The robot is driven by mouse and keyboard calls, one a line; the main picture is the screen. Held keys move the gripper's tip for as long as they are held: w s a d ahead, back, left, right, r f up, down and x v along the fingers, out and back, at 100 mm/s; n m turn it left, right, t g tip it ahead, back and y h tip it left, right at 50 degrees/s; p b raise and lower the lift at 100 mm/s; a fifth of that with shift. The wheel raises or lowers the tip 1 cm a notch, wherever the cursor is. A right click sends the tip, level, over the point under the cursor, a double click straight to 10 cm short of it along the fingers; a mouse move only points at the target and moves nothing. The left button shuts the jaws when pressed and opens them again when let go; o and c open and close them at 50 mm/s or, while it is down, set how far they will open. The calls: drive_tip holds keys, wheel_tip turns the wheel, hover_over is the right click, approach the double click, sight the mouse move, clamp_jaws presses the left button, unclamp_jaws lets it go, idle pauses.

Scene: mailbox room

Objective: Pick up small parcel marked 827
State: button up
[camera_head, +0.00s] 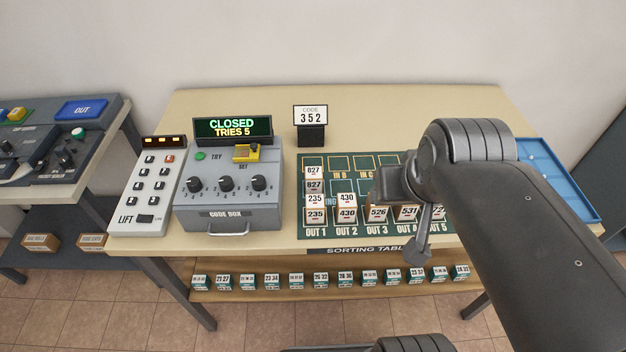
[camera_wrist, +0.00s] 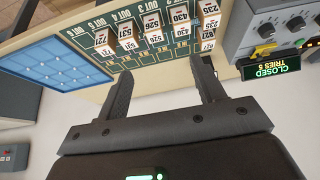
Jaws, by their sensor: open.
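The small parcel marked 827 (camera_head: 314,178) stands at the back of the OUT 1 column, its number on its top and front. A parcel marked 235 (camera_head: 315,205) stands in front of it. In the wrist view, which looks upside down, the 827 parcel (camera_wrist: 208,43) lies beyond my right-hand finger. My gripper (camera_wrist: 164,75) is open, with nothing between its fingers. In the head view my gripper (camera_head: 408,220) hangs over the right part of the mat, to the right of the 827 parcel and apart from it. My arm hides part of the mat.
Parcels 430 (camera_head: 346,205), 526 (camera_head: 377,216) and 531 (camera_head: 407,214) stand on the green mat (camera_head: 340,162). The code box (camera_head: 226,190) is left of the mat, and a code stand (camera_head: 311,130) is behind it. A blue tray (camera_head: 560,185) lies at the right.

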drive_tip(key=shift+o, duration=0.5)
drive_tip(key=shift+w, duration=0.1)
drive_tip(key=g, duration=0.6)
hover_over(314, 172)
wheel_tip(314, 172, down, 12)
drive_tip(key=shift+d+r, duration=0.1)
drive_tip(key=shift+r, duration=0.1)
drive_tip(key=shift+w+f, duration=0.15)
drive_tip(key=shift+f, duration=0.1)
wheel_tip(314, 172, down, 5)
drive_tip(key=shift+r, duration=0.1)
drive_tip(key=shift+s+f, duration=0.15)
drive_tip(key=shift+f, duration=1.4)
drive_tip(key=shift+s+f, duration=0.1)
drive_tip(key=shift+f, duration=1.4)
